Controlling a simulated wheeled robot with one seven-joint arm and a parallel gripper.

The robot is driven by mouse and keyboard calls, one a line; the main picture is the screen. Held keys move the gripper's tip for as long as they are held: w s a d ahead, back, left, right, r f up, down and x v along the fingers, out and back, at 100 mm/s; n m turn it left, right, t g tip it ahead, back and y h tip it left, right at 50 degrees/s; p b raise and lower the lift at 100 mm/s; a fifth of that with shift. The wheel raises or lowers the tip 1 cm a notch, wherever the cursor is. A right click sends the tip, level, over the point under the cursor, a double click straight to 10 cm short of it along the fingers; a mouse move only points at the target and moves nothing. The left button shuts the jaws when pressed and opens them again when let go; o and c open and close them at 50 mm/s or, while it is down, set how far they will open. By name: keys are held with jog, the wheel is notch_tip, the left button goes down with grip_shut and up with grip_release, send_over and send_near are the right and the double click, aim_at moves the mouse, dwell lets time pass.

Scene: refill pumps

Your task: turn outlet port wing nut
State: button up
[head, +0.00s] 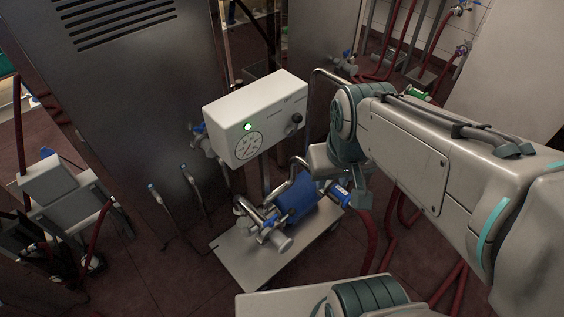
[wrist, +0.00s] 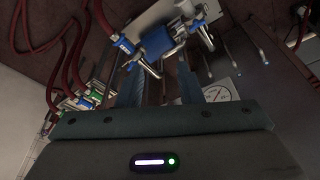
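The pump (head: 293,203) has a blue body and shiny metal pipes, and sits on a metal base plate (head: 235,255) in the middle of the head view. In the wrist view the pump (wrist: 156,41) shows beyond my fingers, with pipe ends and blue fittings around it. The outlet port wing nut is too small to tell apart from these fittings. My gripper (wrist: 159,74) is open, with an empty gap between its two fingers, and points toward the pump without visibly touching it. In the head view my gripper is at the pump's right, partly hidden by my arm.
A white control box (head: 255,120) with a gauge and green light stands just behind the pump. A dark metal cabinet (head: 140,90) fills the back left. Red hoses (head: 370,235) run along the floor at the right. Another grey unit (head: 60,195) stands at the left.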

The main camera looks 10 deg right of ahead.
jog(key=w+a+f+n+g+b, duration=0.1)
jog(key=w+a+f+n+b, duration=0.4)
jog(key=w+f+n+b, duration=0.5)
jog(key=n+g+b, duration=0.2)
jog(key=n+b, duration=0.1)
jog(key=n, duration=1.1)
send_over(271, 219)
notch_tip(271, 219, down, 10)
notch_tip(271, 219, down, 13)
jog(key=b, duration=0.2)
jog(key=shift+a+f+b, duration=0.1)
jog(key=shift+f+b, duration=0.1)
jog(key=shift+b, duration=0.1)
grip_shut()
